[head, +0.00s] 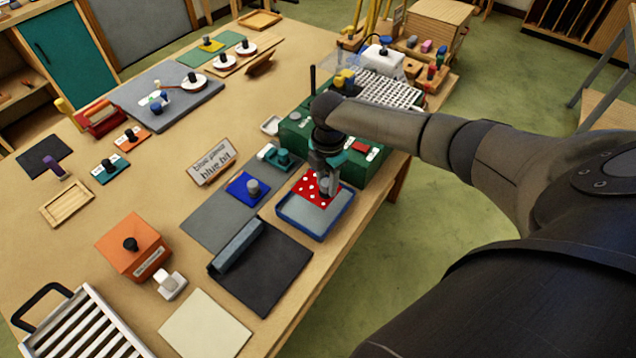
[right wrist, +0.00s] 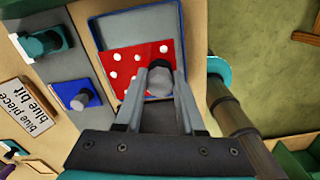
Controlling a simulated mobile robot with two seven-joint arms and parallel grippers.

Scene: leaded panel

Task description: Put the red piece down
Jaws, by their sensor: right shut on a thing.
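The red piece (head: 308,187) is a flat red plate with white dots and a grey knob. It shows in the right wrist view (right wrist: 122,65) too. My right gripper (head: 324,187) is shut on its knob; the fingers (right wrist: 158,88) stand either side of it. The piece is over the back part of a blue-rimmed tray with a grey floor (head: 318,224). I cannot tell whether it touches the tray floor. My left gripper is not in view.
A blue piece with a grey knob (head: 243,188) lies on a grey mat (head: 207,224) left of the tray. A green case (head: 368,165) is behind the tray; a dark cloth (head: 272,270) lies in front.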

